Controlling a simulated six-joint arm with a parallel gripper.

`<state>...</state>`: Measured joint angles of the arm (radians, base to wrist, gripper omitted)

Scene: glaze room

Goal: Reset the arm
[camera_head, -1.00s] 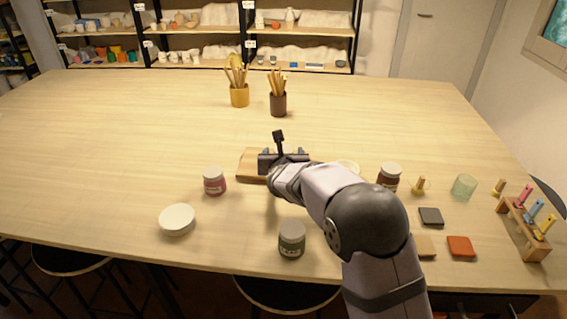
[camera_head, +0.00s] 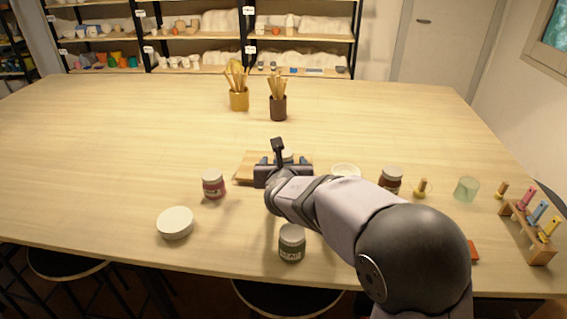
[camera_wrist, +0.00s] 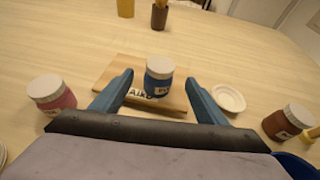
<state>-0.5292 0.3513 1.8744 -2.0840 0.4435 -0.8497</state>
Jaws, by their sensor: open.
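My gripper (camera_head: 282,165) is over the near middle of the table, by a wooden board (camera_head: 243,168). In the wrist view my gripper (camera_wrist: 159,77) has its two blue fingers wide apart with nothing clamped between them. A blue jar with a grey lid (camera_wrist: 158,82) stands upright on the board (camera_wrist: 110,68), which bears the name "Aiko". The jar appears between the fingertips in that view, apart from both fingers. In the head view the gripper hides the jar.
A pink jar (camera_head: 213,185), white bowl (camera_head: 175,223) and green jar (camera_head: 292,243) stand left and in front. A small white dish (camera_head: 345,170), brown jar (camera_head: 390,179), glass (camera_head: 466,189) and tool rack (camera_head: 528,232) are right. Brush pots (camera_head: 239,99) (camera_head: 278,107) stand behind.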

